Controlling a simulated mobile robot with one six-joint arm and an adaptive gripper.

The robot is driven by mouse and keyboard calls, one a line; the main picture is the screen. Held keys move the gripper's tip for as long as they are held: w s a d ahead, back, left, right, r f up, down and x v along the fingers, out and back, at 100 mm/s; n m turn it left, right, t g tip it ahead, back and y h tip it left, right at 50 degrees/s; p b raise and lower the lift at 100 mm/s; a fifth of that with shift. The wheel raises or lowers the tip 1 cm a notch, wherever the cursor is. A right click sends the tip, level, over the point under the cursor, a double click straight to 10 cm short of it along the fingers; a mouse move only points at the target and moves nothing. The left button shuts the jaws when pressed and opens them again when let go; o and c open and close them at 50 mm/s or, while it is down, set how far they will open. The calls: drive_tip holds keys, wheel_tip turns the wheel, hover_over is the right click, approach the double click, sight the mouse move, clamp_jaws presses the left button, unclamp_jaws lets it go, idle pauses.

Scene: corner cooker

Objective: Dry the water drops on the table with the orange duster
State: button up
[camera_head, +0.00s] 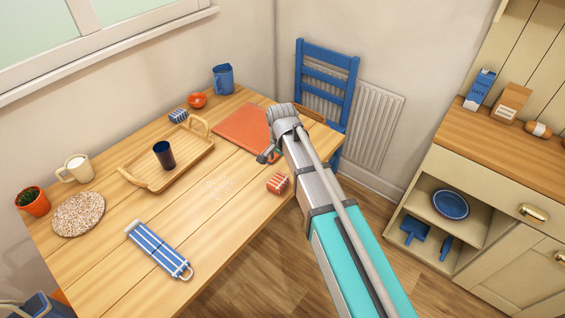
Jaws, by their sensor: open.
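A flat orange rectangle (240,127), seemingly the orange duster, lies spread at the back right of the wooden table (95,255). A faint pale speckled patch (219,186), which looks like the water drops, is on the tabletop in front of it and right of the tray. My gripper (266,155) is open and appears empty, at the right front edge of the orange duster in the picture. My arm hides part of the table there. Its height above the duster is hard to tell.
A wooden tray (136,181) holds a dark cup (164,154). A red patterned block (278,182) lies near the right table edge, close to my arm.

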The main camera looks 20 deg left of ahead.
sight(282, 176)
drive_tip(key=shift+f+b, duration=3.55)
drive_tip(key=shift+f, duration=0.3)
drive_tip(key=c, duration=1.1)
drive_tip(key=shift+r, duration=0.1)
drive_tip(key=shift+r+p, duration=2.95)
drive_tip(key=shift+p, duration=0.1)
drive_tip(key=shift+w, duration=0.1)
